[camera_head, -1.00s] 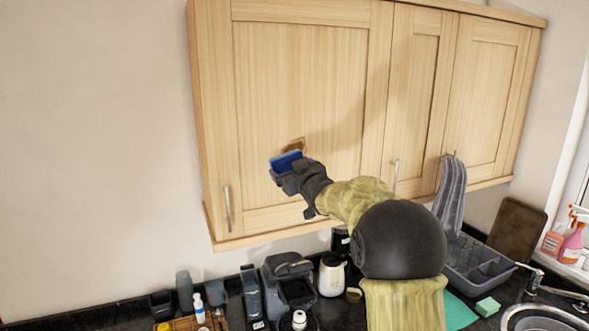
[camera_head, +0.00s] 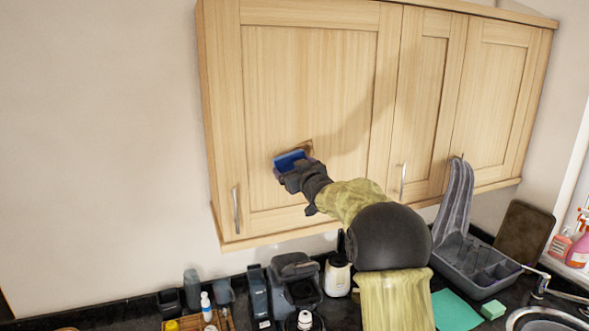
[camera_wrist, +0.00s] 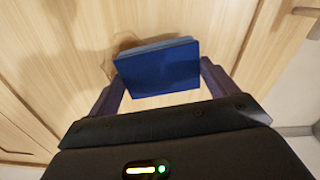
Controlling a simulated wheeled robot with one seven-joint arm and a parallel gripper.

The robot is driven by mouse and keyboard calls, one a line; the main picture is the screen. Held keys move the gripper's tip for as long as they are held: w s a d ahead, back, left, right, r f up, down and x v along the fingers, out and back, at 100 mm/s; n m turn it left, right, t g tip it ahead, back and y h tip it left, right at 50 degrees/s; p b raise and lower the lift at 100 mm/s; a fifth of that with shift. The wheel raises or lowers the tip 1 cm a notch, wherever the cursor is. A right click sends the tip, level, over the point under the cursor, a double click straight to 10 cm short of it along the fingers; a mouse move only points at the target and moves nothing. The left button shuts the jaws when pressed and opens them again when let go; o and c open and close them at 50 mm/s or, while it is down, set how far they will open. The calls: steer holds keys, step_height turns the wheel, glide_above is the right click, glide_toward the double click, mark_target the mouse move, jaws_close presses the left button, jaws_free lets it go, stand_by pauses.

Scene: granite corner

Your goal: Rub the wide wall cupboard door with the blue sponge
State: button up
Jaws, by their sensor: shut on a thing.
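The wide wall cupboard door (camera_head: 310,85) is pale wood with a framed panel and a metal handle at its lower left. A brown smear (camera_head: 305,147) shows on its lower middle, and also in the wrist view (camera_wrist: 120,44) behind the sponge. The blue sponge (camera_head: 289,160) is held by my gripper (camera_head: 287,173) at the door's lower middle, just left of and below the smear. In the wrist view, the sponge (camera_wrist: 158,70) sits between the fingers of my gripper (camera_wrist: 159,82). Whether it touches the door is unclear.
A grey towel (camera_head: 457,200) hangs by the narrower doors. A grey dish rack (camera_head: 475,265), a green sponge (camera_head: 493,309), a white-and-black appliance (camera_head: 337,275) and a coffee machine (camera_head: 295,280) stand on the dark counter below. The wall left of the cupboard is bare.

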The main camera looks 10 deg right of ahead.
steer(key=shift+w+a+p, duration=0.1)
steer(key=shift+w+p, duration=0.25)
steer(key=shift+w, duration=0.25)
stand_by(0.3)
steer(key=d, duration=0.3)
steer(key=shift+w+d+p, duration=0.1)
steer(key=shift+w+p, duration=0.2)
steer(key=shift+s, duration=0.1)
steer(key=shift+w+d, duration=0.25)
steer(key=shift+d, duration=0.6)
steer(key=shift+w+d, duration=0.2)
steer(key=shift+d, duration=0.6)
